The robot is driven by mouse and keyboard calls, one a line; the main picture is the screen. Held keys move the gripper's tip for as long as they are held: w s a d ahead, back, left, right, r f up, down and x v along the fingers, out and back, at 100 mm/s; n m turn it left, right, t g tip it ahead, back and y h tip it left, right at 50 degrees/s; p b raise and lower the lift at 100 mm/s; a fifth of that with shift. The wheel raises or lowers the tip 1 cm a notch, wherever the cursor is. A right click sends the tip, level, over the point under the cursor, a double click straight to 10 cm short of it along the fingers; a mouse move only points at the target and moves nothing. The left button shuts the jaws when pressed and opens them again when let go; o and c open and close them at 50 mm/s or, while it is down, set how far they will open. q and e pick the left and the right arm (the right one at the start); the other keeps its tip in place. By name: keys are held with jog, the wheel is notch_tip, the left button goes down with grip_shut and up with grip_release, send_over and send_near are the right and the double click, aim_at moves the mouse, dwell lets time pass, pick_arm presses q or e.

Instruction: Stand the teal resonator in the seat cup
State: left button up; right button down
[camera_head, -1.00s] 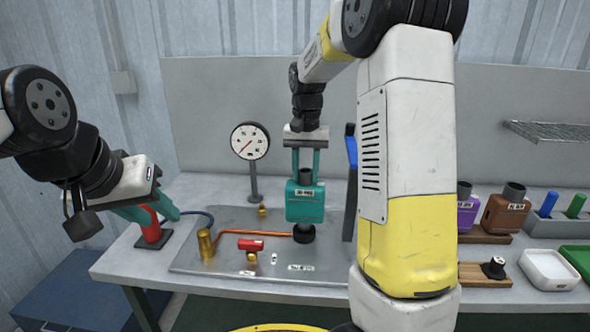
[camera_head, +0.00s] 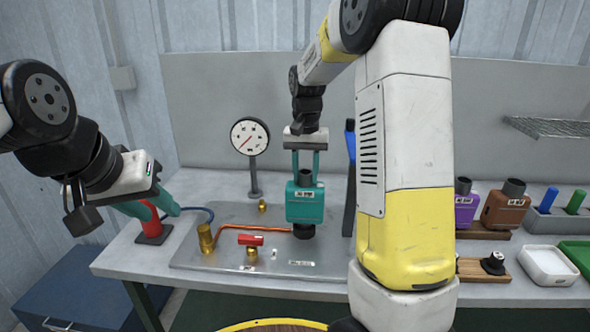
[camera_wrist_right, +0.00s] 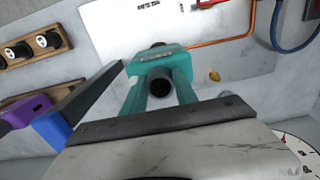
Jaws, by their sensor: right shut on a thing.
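The teal resonator (camera_head: 305,204) is upright, its dark pipe end (camera_head: 305,178) up, over the black seat cup (camera_head: 304,231) on the metal plate. Its lower end meets the cup's rim in the head view; I cannot tell how deep it sits. My right gripper (camera_head: 306,165) is shut on the resonator from above, its teal fingers either side of the pipe end. The right wrist view shows the resonator (camera_wrist_right: 160,62) between the fingers; the cup is hidden there. My left gripper (camera_head: 160,205) is beside a red post (camera_head: 152,228); its jaw opening is unclear.
A pressure gauge (camera_head: 250,137) stands behind the plate (camera_head: 215,258). A copper pipe (camera_head: 265,228) and red-handled valve (camera_head: 250,240) lie left of the cup. A dark upright with a blue top (camera_head: 350,150) is close right. Purple (camera_head: 466,207) and brown (camera_head: 505,208) mufflers stand further right.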

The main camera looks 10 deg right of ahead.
jog(key=shift+f, duration=0.5)
dwell(0.6)
jog(key=c, duration=0.9)
grip_release()
notch_tip(320, 180, up, 7)
jog(key=shift+f, duration=0.15)
jog(key=shift+s+r, duration=0.2)
jog(key=shift+r, duration=0.45)
jog(key=s+r+n+t, duration=0.1)
jog(key=s+t, duration=0.1)
jog(key=s, duration=0.6)
jog(key=s+a+r+n+t+y, duration=0.1)
jog(key=s+t, duration=0.1)
jog(key=s, duration=0.6)
jog(key=s+a+r+n+t+y, duration=0.1)
jog(key=s+t, duration=0.1)
jog(key=s, duration=0.5)
jog(key=shift+s+a+n, duration=0.1)
jog(key=shift+s+n, duration=0.3)
